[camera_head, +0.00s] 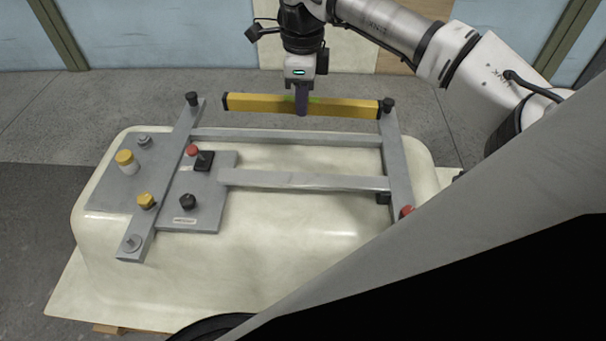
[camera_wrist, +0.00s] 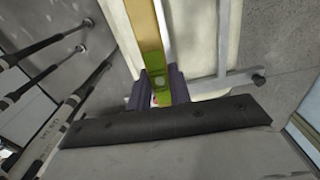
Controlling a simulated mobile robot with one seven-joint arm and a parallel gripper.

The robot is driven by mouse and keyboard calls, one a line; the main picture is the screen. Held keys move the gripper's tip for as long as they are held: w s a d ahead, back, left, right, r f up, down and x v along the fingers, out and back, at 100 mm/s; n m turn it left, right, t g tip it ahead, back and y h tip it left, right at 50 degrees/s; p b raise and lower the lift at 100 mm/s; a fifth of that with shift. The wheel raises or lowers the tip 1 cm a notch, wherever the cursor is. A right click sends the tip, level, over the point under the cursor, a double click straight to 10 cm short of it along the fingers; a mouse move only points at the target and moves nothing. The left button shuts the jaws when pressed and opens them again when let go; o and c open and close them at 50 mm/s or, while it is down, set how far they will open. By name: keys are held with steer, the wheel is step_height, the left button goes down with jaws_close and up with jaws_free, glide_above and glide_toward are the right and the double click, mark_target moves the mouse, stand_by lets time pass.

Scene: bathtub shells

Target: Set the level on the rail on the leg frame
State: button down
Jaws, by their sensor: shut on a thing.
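The level (camera_head: 258,104) is a long yellow bar with black end caps and a green middle part. My gripper (camera_head: 302,100) is shut on its middle and holds it lengthwise across the picture, at the far side of the leg frame. In the wrist view the level (camera_wrist: 144,22) runs up between the fingers of my gripper (camera_wrist: 160,88). The leg frame (camera_head: 395,155) is grey metal and lies on the upturned tub. Its far rail (camera_head: 290,137) appears just below the level in the head view. A gap shows between level and rail; the exact height is unclear.
The cream tub shell (camera_head: 270,250) lies upside down under the frame. Black knobs stand at the far ends of the side bars, such as the left one (camera_head: 192,98). A grey plate (camera_head: 190,215) carries several knobs. My arm covers the right side.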

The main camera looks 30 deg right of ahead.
step_height(320, 180, down, 20)
steer(key=b, duration=1.1)
steer(key=shift+s, duration=0.1)
steer(key=shift+f+b, duration=0.5)
steer(key=shift+b, duration=0.25)
steer(key=c, duration=1.7)
jaws_free()
steer(key=shift+c, duration=0.2)
steer(key=o, duration=0.5)
steer(key=shift+c, duration=0.2)
steer(key=shift+r+p, duration=0.45)
steer(key=shift+p, duration=0.05)
step_height(320, 180, up, 12)
steer(key=b, duration=0.1)
